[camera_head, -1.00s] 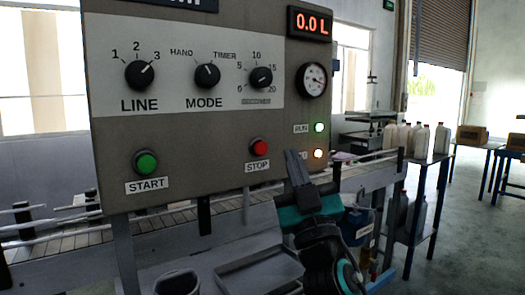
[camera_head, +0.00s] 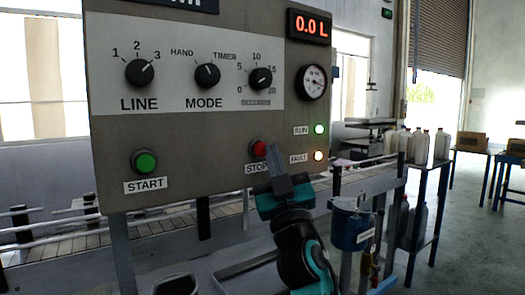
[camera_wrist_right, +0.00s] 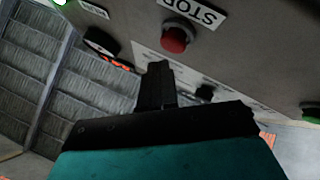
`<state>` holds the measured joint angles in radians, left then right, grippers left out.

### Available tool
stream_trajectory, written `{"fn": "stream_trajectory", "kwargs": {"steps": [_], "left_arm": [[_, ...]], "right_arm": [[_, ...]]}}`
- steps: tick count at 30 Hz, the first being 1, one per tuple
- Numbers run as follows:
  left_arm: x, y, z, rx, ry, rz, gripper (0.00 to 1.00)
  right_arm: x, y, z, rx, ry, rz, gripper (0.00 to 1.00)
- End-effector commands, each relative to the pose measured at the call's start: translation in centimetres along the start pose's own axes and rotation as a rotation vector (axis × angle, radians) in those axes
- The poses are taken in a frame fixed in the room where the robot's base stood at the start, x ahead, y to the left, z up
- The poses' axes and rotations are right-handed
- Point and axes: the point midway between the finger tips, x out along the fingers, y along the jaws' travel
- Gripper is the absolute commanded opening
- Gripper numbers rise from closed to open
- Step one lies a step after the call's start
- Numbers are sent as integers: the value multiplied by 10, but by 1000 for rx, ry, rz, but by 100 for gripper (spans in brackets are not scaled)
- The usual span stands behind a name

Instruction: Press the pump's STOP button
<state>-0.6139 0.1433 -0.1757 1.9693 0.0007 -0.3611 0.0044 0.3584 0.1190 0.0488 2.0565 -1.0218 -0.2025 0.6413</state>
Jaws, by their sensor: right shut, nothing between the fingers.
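The red STOP button (camera_head: 258,148) sits low on the grey pump panel (camera_head: 220,150), right of the green START button (camera_head: 146,162). My right gripper (camera_head: 272,150) is shut and empty, with its fingertips just right of the STOP button in the head view, partly covering its label. In the right wrist view the red button (camera_wrist_right: 176,38) stands out from the panel beyond the closed fingers (camera_wrist_right: 157,72), with a visible gap in the picture. I cannot tell exactly how far the tips are from the panel. My left gripper is not in view.
The panel carries LINE (camera_head: 140,73) and MODE (camera_head: 207,75) knobs, a gauge (camera_head: 312,82) and a 0.0 L display (camera_head: 309,25). RUN (camera_head: 319,129) and FAULT (camera_head: 319,156) lamps are lit. A blue container (camera_head: 352,228) hangs right of the gripper.

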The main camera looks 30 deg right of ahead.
Motion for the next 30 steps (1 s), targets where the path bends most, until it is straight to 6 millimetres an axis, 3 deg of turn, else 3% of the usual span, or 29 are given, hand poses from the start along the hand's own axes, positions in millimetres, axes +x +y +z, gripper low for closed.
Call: {"fn": "stream_trajectory", "kwargs": {"steps": [30], "left_arm": [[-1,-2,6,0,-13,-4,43]], "right_arm": [[0,0,0,0,0,0,0]]}}
